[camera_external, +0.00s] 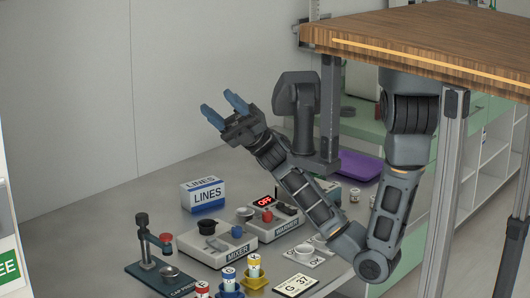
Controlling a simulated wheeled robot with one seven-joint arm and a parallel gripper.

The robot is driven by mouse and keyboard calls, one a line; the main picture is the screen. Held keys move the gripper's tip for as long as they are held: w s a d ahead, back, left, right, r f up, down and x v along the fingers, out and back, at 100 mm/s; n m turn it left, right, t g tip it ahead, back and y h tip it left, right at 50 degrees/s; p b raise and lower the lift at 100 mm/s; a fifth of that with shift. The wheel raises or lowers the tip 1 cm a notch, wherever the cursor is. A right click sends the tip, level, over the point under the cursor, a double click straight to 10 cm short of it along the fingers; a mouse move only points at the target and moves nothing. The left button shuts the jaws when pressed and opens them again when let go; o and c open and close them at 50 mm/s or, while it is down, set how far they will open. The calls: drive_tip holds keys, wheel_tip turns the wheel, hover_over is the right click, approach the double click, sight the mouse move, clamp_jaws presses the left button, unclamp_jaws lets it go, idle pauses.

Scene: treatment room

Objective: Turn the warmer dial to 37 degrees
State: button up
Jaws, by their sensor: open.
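The warmer (287,227) is a pale box on the grey bench, its front label too small to read surely. Its small display (264,202) glows red and reads OFF. A red knob (267,215) on its top looks like the dial; its pointer and scale are too small to read. A white card (297,284) marked 37 lies at the front of the bench. My gripper (219,103) is open and empty, its blue fingers pointing up and left, well above the bench and apart from the warmer.
The mixer (216,250) with a blue knob stands left of the warmer. A LINES box (203,194) is behind it. A cap press (150,264) and several coloured vials (228,279) stand at front left. A wooden top (430,40) overhangs at right. A purple tray (359,166) lies behind my arm.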

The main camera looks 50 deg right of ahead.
drive_tip(key=w+a+f+n+g+h, duration=0.1)
drive_tip(key=a+f+n+g+h, duration=0.1)
drive_tip(key=n+g+h, duration=0.15)
drive_tip(key=n+h+p, duration=0.3)
drive_tip(key=n+h, duration=0.1)
drive_tip(key=h, duration=1.5)
approach(268, 212)
drive_tip(key=f, duration=0.1)
drive_tip(key=shift+t, duration=0.45)
drive_tip(key=x, duration=0.2)
drive_tip(key=p+x, duration=0.1)
drive_tip(key=x, duration=0.4)
drive_tip(key=shift+s+a+f+p, duration=0.3)
drive_tip(key=shift+s+a+p, duration=0.05)
drive_tip(key=shift+a+p, duration=0.1)
drive_tip(key=shift+c, duration=0.3)
clamp_jaws()
